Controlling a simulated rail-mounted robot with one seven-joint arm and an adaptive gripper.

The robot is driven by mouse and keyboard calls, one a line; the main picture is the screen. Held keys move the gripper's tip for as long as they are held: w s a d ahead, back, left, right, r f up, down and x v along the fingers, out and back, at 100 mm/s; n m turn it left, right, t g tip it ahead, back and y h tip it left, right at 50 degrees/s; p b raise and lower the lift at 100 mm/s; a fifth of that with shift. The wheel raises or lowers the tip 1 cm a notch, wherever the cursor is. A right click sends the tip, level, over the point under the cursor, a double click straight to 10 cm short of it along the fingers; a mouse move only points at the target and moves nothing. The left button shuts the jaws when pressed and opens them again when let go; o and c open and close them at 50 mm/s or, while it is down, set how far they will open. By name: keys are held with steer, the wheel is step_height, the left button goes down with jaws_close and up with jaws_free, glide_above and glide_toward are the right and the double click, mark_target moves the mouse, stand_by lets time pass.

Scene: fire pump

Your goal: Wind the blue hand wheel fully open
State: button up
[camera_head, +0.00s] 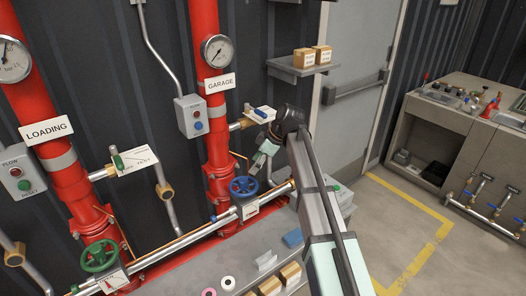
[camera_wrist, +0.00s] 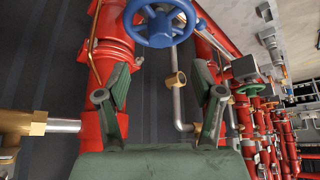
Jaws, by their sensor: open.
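The blue hand wheel (camera_head: 244,187) sits on the red GARAGE pipe, low on the wall, just above a silver cross pipe. In the wrist view the blue wheel (camera_wrist: 160,24) is at the top centre, beyond the fingertips, with its top cut off. My gripper (camera_head: 260,164) is above and slightly right of the wheel, apart from it. In the wrist view my gripper (camera_wrist: 162,85) is open and empty, with its two fingers spread wide and nothing between them close by.
A green hand wheel (camera_head: 100,256) is on the LOADING pipe (camera_head: 66,172) at left. A brass-ended side outlet (camera_head: 238,125) is close to my wrist. A grey bench (camera_head: 208,272) with small boxes runs below. Open floor (camera_head: 405,225) lies at right.

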mark_target(244, 180)
steer(key=p+x, duration=0.2)
steer(key=x, duration=0.7)
